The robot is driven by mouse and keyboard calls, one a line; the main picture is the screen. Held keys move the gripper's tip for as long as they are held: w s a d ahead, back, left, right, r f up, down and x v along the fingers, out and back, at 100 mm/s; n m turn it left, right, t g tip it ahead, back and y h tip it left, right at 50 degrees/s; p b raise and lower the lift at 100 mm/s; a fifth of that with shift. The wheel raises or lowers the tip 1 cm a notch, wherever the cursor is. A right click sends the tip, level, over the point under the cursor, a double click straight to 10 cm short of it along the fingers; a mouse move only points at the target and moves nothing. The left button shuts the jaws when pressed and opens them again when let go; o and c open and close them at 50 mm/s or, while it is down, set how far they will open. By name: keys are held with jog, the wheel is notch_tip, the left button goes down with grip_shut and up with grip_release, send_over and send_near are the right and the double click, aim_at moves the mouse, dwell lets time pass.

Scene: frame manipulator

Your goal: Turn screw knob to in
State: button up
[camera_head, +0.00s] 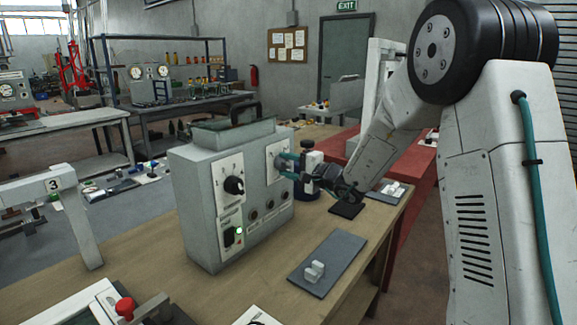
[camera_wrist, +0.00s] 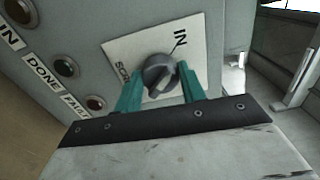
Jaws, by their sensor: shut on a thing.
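The screw knob (camera_wrist: 160,74) is grey and round, on a white plate (camera_wrist: 125,50) marked SCREW and IN. In the wrist view my gripper (camera_wrist: 158,84) has its teal fingers on either side of the knob, shut on it. A dark mark runs from the knob's upper right edge toward IN; I cannot tell for sure where the knob's own pointer aims. In the head view my gripper (camera_head: 287,166) reaches from the right to the upper right plate of the grey control box (camera_head: 206,235), and its fingers partly hide the knob.
A second black knob (camera_head: 234,185) and a switch with a green light (camera_head: 232,236) are on the box's left part. Round buttons (camera_wrist: 66,67) labelled DONE and FAULT lie beside the screw plate. A dark mat (camera_head: 327,263) with a white block lies on the wooden bench (camera_head: 270,283).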

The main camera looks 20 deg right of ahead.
jog(key=shift+n, duration=0.3)
dwell(0.4)
jog(key=o, duration=1)
jog(key=v, duration=0.7)
jog(key=shift+s+d, duration=0.25)
jog(key=shift+d, duration=0.05)
